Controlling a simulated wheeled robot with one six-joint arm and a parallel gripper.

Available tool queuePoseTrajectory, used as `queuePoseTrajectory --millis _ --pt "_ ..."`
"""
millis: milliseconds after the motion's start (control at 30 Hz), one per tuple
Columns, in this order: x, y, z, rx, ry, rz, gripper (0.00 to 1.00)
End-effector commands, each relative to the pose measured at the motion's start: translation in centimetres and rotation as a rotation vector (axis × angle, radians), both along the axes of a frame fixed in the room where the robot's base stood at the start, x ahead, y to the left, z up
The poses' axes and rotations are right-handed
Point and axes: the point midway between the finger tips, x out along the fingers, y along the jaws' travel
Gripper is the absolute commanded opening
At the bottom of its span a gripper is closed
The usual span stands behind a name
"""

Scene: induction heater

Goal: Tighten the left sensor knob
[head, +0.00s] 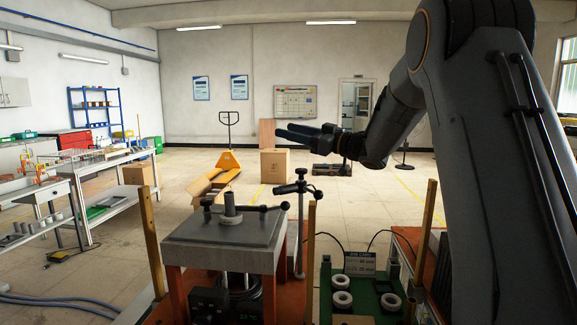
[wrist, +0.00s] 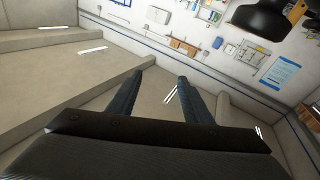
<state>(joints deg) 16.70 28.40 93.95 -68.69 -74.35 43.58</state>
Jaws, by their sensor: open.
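The induction heater (head: 225,240) stands in the lower middle of the head view, with a grey top and a central post. A small black knob (head: 207,203) is at the left of its top. A dark rod with a ball end (head: 286,207) reaches right from near the post. An upright stand (head: 300,235) with a black clamp arm (head: 290,188) stands at its right. I cannot tell for certain which part is the left sensor knob. My gripper (head: 281,130) is up and beyond the heater, apart from it, fingers pointing left. The wrist view shows it open and empty (wrist: 159,75).
A green tray with white rings (head: 342,300) lies right of the heater. Wooden posts (head: 311,245) rise around the bench. Farther back are a yellow pallet jack (head: 228,160), a cardboard box (head: 275,166) and a side table (head: 110,180). The wrist view shows walls, posters (wrist: 282,73) and ceiling lights.

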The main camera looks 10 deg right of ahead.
Motion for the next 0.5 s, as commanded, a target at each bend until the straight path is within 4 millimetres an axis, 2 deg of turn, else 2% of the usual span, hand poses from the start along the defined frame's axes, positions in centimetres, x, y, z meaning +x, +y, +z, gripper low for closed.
queuePoseTrajectory --millis 100,300,500 --pt "-2.2 -1.9 -3.6 -0.029 0.056 0.228 0.46" --pt "-6.9 -5.1 -8.6 -0.06 0.193 0.51 0.46" --pt "-7.2 -5.3 -10.7 -0.065 0.214 0.546 0.46"
